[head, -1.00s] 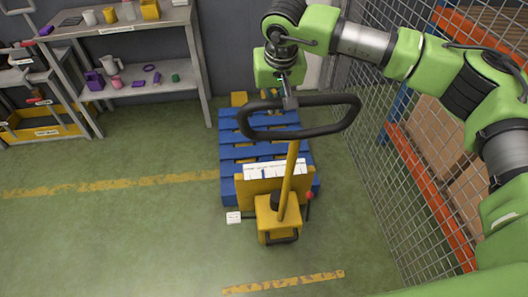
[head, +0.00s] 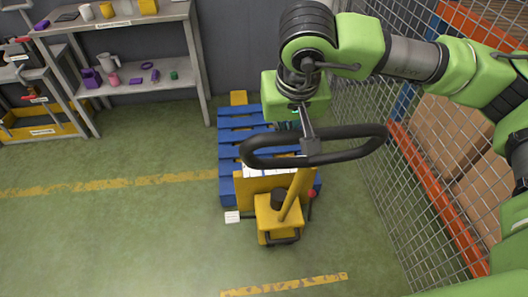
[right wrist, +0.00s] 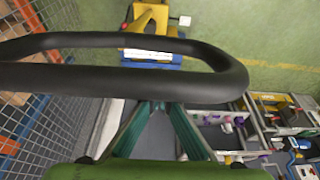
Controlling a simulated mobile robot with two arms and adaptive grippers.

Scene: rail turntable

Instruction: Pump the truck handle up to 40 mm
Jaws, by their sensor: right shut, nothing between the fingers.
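The yellow pallet truck (head: 279,218) stands on the green floor at the blue pallet (head: 236,136). Its yellow pole (head: 297,194) rises to a black loop handle (head: 352,152), tilted toward me. My right gripper (head: 311,146) is shut at the far bar of the loop, with nothing between its fingers. In the right wrist view the black loop handle (right wrist: 120,78) crosses in front of the teal fingers (right wrist: 160,106) and hides part of their tips. I cannot tell whether they touch the bar. My left gripper is not in view.
A wire mesh fence (head: 362,196) runs close along the right, with orange racking and cardboard boxes behind it. A grey shelf (head: 150,76) with cups and tools stands at the back left. The floor left of the truck is clear.

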